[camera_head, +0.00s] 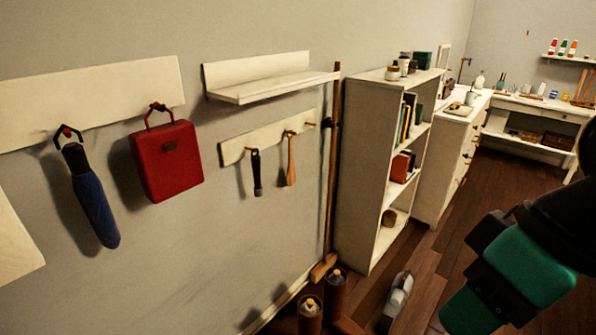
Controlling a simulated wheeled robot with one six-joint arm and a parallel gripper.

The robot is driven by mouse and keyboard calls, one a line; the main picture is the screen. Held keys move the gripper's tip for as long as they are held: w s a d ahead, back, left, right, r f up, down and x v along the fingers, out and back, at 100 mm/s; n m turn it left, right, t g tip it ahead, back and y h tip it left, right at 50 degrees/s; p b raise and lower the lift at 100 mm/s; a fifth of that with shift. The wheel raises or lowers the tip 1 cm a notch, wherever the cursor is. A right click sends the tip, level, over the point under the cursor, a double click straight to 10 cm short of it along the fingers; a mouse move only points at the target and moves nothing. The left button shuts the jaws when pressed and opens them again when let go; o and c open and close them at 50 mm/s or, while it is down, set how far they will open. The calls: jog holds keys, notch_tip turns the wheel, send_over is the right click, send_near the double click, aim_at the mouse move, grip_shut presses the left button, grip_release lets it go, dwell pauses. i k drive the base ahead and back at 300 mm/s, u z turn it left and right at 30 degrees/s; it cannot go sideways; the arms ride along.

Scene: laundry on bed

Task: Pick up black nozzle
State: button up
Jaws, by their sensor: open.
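A slim black item (256,172) hangs from the left peg of a small cream peg rail on the wall. It is the black thing that best fits the nozzle, but it is too small to be sure. A wooden-handled tool (290,160) hangs on the peg to its right, apart from it. My arm, teal and black, enters at the lower right, well away from the rail. My gripper's fingertips are not in the picture.
A red case (166,160) and a blue umbrella-like item (93,198) hang further left. A cream shelf (270,86) juts out above the rail. A wooden pole (332,165) and a bookcase (357,170) stand right. Bottles (335,295) and a grey device (397,298) sit on the floor.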

aim_at(255, 159)
jog(key=u, duration=0.05)
jog(key=i, duration=1.25)
jog(key=u, duration=0.6)
